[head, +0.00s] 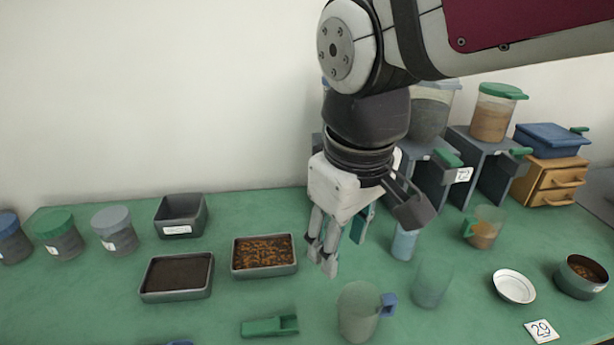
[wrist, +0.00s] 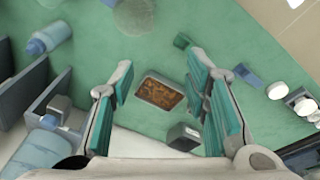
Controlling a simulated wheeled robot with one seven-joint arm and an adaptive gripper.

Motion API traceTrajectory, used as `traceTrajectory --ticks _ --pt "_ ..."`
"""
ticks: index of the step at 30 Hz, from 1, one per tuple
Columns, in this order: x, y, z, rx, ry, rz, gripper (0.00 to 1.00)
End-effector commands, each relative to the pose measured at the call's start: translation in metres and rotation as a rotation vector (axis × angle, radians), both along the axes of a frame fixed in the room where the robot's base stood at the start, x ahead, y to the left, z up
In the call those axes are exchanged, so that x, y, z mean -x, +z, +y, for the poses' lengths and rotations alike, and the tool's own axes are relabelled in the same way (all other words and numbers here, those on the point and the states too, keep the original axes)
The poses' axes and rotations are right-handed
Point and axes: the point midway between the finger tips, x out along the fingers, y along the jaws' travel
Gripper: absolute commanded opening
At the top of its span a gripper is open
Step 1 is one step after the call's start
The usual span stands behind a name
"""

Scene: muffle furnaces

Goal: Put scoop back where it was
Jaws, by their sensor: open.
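A green scoop (head: 270,326) lies on the green table at the front, in front of the tray with brown bits and left of the clear jug. In the wrist view a small green piece (wrist: 182,40) shows beside the right finger and may be part of it. My gripper (head: 342,250) is open and empty, pointing down above the table, to the right of and behind the scoop. In the wrist view its two fingers (wrist: 160,85) stand wide apart, with the tray of brown bits seen below between them.
The tray of brown bits (head: 265,262), a dark soil tray (head: 177,292) and an empty grey bin (head: 180,228) stand left. A jug with a blue handle (head: 358,318) and a clear beaker (head: 432,290) stand right. Dispensers (head: 492,120) line the back right. Lidded jars (head: 57,246) are far left.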

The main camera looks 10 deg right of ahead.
Motion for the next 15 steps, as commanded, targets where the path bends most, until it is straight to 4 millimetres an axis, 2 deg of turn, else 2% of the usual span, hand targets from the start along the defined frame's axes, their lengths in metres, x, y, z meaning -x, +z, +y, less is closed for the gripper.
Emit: traceTrajectory --ticks 1,3,6,10,15 --pt "0.016 0.002 -0.019 -0.015 -0.083 -0.018 0.43" --pt "0.037 0.000 -0.037 -0.037 -0.186 -0.031 0.43" --pt "0.063 -0.005 -0.055 -0.067 -0.308 -0.049 0.43" --pt "0.086 -0.012 -0.068 -0.095 -0.414 -0.063 0.43" --pt "0.097 -0.016 -0.072 -0.111 -0.466 -0.068 0.43"
